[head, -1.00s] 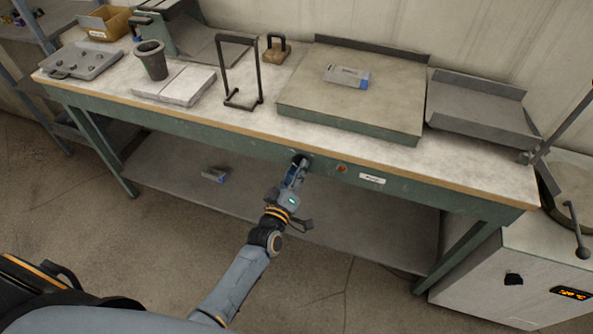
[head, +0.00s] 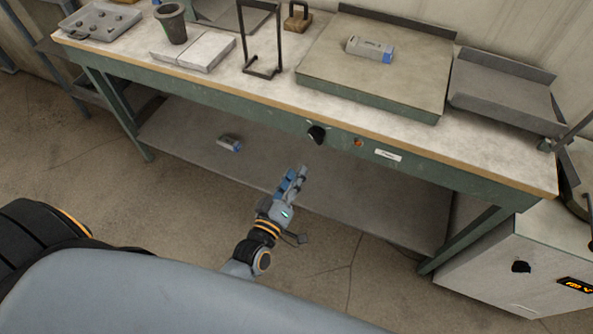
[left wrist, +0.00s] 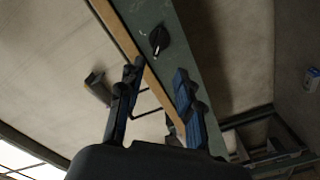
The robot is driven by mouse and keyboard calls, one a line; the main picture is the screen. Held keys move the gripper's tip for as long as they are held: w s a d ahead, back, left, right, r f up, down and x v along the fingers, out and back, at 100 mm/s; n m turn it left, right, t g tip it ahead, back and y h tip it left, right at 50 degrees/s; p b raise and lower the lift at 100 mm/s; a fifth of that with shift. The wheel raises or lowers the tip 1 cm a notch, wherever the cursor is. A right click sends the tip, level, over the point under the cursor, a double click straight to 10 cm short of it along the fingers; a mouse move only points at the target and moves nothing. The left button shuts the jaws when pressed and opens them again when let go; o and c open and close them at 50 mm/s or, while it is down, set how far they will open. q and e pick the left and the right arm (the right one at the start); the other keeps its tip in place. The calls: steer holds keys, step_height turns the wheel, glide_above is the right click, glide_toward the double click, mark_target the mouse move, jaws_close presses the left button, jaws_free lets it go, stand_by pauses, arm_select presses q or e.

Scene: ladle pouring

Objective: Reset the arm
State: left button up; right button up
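My left gripper (head: 296,176) is in front of the green workbench (head: 268,106), below and apart from the black knob (head: 316,134) on its front rail. In the left wrist view its two fingers (left wrist: 158,88) stand apart with nothing between them. The knob also shows there (left wrist: 158,41), beyond the fingertips. My right gripper is in neither view.
A flat plate (head: 375,85) with a small grey-blue box (head: 370,49), a wire stand (head: 262,72), a dark cup (head: 171,22) and a grey tray (head: 505,92) are on the bench. Another small box (head: 230,143) lies on the lower shelf. A cabinet (head: 510,262) stands right.

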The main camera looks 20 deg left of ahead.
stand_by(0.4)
arm_select(q)
steer(key=s+f+m+g+h, duration=0.1)
steer(key=s+f+m+g, duration=0.4)
steer(key=f, duration=0.8)
steer(key=s+f+m+g, duration=0.1)
steer(key=s+f+g, duration=0.35)
steer(key=f, duration=0.75)
steer(key=s+a+f+m+g, duration=0.1)
steer(key=s+a+f+g, duration=0.1)
steer(key=s+f, duration=0.3)
steer(key=s+a+f+m+g+y, duration=0.1)
steer(key=s+f, duration=0.5)
steer(key=s, duration=0.8)
steer(key=s+a+f+m+g, duration=0.3)
steer(key=s+f+g, duration=0.1)
steer(key=s, duration=0.5)
steer(key=shift+s+f+y, duration=0.3)
steer(key=shift+s+f, duration=0.1)
steer(key=shift+f, duration=0.45)
